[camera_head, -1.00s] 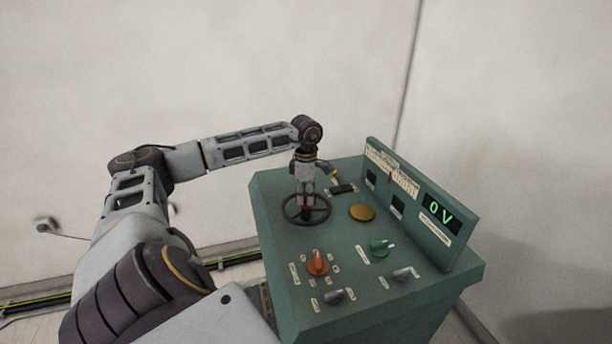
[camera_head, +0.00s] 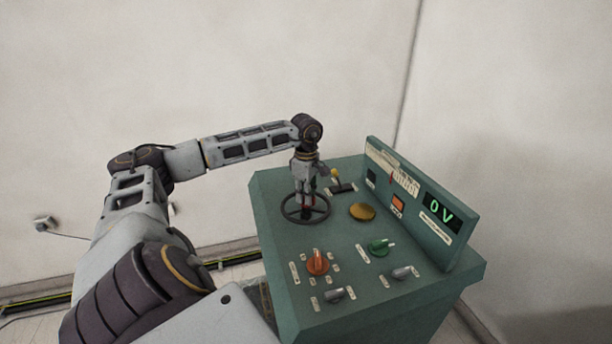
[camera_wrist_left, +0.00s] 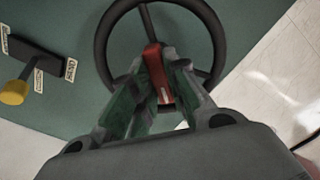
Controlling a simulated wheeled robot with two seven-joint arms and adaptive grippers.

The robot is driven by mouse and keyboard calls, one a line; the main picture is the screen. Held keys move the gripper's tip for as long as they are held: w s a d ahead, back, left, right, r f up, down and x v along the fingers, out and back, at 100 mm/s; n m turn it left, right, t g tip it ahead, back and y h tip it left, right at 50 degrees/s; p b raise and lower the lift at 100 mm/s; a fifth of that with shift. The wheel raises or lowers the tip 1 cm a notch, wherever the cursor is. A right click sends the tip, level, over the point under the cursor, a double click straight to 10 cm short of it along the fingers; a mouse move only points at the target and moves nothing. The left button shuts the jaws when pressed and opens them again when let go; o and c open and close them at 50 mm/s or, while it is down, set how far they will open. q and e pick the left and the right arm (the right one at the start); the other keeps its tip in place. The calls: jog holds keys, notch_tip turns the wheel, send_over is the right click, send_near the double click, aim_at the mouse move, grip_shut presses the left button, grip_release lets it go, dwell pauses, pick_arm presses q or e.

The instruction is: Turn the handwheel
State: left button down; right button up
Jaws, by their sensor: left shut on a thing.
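The dark handwheel (camera_head: 305,219) lies on the top of the green control console (camera_head: 345,268), near its far left part. My left gripper (camera_head: 306,206) points down over the wheel's middle and is shut on the red piece at its hub. In the left wrist view the handwheel (camera_wrist_left: 217,40) shows as a dark ring with spokes, and the red piece (camera_wrist_left: 157,72) sits between the fingers of my left gripper (camera_wrist_left: 158,95). The lower part of the ring is hidden behind the gripper. My right gripper is not in view.
A yellow-tipped lever (camera_head: 336,174) stands close to my left gripper. A yellow button (camera_head: 362,212), an orange knob (camera_head: 317,262), a green knob (camera_head: 380,246) and grey knobs sit on the console. The raised panel's display (camera_head: 440,213) reads 0 V. An orange light (camera_head: 398,203) is lit.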

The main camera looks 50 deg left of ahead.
pick_arm(q)
jog(key=c, duration=1.4)
grip_release()
jog(key=shift+r, duration=0.15)
jog(key=shift+r, duration=5.85)
jog(key=shift+r, duration=0.1)
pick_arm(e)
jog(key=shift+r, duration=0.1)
pick_arm(q)
notch_tip(320, 180, up, 10)
jog(key=p, duration=0.9)
jog(key=shift+f+p, duration=0.2)
jog(key=shift+p, duration=0.15)
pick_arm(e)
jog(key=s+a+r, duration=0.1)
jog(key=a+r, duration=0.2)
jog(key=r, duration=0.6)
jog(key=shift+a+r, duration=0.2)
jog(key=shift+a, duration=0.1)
